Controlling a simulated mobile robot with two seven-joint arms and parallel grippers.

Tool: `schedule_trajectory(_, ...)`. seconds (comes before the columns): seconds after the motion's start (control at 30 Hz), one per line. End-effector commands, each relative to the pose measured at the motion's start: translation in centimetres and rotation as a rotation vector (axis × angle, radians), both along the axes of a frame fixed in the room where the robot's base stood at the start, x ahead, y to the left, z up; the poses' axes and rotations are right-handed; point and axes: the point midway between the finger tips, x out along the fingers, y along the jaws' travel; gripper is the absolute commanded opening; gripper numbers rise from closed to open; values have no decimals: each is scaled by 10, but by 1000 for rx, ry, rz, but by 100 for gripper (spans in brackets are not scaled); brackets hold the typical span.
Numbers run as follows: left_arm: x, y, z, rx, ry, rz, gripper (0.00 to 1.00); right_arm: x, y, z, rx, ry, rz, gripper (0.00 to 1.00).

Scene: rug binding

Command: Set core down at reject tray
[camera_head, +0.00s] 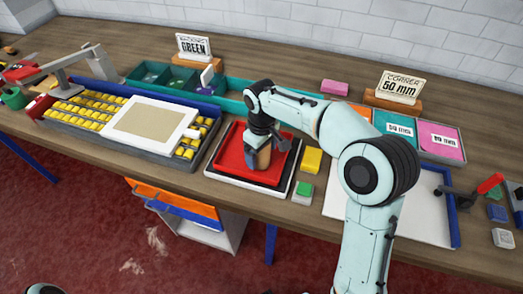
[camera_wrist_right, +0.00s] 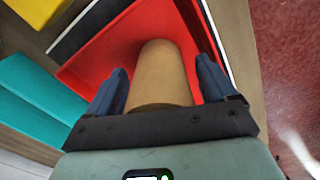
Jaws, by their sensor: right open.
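The core (camera_head: 264,159) is a tan, rounded cylinder at the red reject tray (camera_head: 233,152), in the middle of the head view. My right gripper (camera_head: 267,146) is over the tray, its fingers open on either side of the core. In the right wrist view the core (camera_wrist_right: 160,75) lies between the two blue fingers (camera_wrist_right: 160,85), with narrow gaps at its sides. The red tray (camera_wrist_right: 100,62) is behind it. The core's near end is hidden by the gripper body. My left gripper does not show.
A yellow block (camera_head: 312,160) and a green-topped block (camera_head: 303,192) stand just right of the tray. A rack of yellow pieces (camera_head: 62,110) with a white-framed panel (camera_head: 150,122) is at left. The "CORNER 50 mm" sign (camera_head: 400,86) stands behind, right.

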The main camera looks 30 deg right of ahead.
Motion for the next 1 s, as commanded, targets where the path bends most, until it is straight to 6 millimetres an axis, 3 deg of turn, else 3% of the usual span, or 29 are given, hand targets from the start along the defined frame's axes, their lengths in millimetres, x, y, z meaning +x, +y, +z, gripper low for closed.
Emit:
schedule_trajectory(0.17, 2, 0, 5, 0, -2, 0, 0, 1, 0, 18, 0, -5, 0, 85)
schedule_trajectory(0.6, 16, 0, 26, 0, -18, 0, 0, 1, 0, 107, 1, -5, 1, 85)
schedule_trajectory(0.8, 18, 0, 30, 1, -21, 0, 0, 0, 0, 123, 0, -1, 0, 85)
schedule_trajectory(1.0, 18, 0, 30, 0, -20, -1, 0, 0, 0, 124, 0, 0, 0, 85)
